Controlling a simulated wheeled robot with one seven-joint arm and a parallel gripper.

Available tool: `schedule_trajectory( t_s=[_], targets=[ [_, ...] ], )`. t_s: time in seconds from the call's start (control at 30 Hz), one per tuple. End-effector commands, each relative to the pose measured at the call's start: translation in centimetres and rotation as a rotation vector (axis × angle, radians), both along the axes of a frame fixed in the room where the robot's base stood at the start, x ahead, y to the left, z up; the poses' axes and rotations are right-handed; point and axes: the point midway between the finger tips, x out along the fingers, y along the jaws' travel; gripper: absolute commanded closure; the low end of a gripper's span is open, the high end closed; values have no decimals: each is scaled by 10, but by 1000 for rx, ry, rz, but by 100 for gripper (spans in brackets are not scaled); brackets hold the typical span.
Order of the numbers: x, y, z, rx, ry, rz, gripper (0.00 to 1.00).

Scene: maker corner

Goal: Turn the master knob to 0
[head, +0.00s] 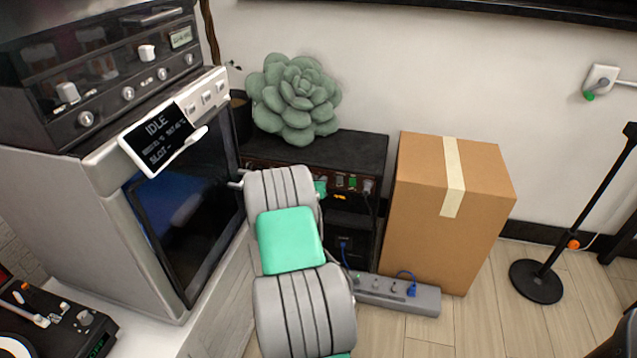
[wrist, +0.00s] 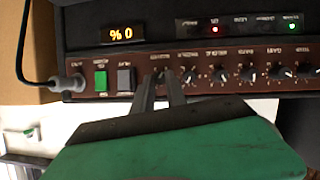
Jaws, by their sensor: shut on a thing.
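The amplifier is a black cabinet (head: 345,150) with a dark red control panel, seen in the head view behind my arm. In the wrist view the panel (wrist: 225,82) appears upside down with a row of small dark knobs. My gripper (wrist: 161,82) is shut on the knob at the switch end of the row, which I take as the master knob; the fingers mostly hide it and its pointer. In the head view my arm hides the fingertips.
A green switch (wrist: 100,80), a grey switch (wrist: 125,79) and a plugged cable (wrist: 65,84) sit beside the held knob. A cardboard box (head: 450,200) stands right of the amplifier. A power strip (head: 395,293) lies on the floor. A plush succulent (head: 295,98) rests on top.

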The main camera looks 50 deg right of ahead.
Motion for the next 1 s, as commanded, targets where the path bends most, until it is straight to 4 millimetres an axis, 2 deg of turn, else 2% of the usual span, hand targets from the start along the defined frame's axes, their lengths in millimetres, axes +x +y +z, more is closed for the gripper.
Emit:
schedule_trajectory(
  t_s=[0.37, 0.4, 0.63, 0.87, 1.0],
  targets=[
    [-1, 0, -2, 1, 6, 0, 100],
    [-1, 0, -2, 1, 5, -1, 81],
    [0, 0, -1, 0, 4, -1, 62],
    [0, 0, 0, 0, 3, 0, 61],
    [-3, 12, 8, 0, 4, 1, 61]
  ],
)
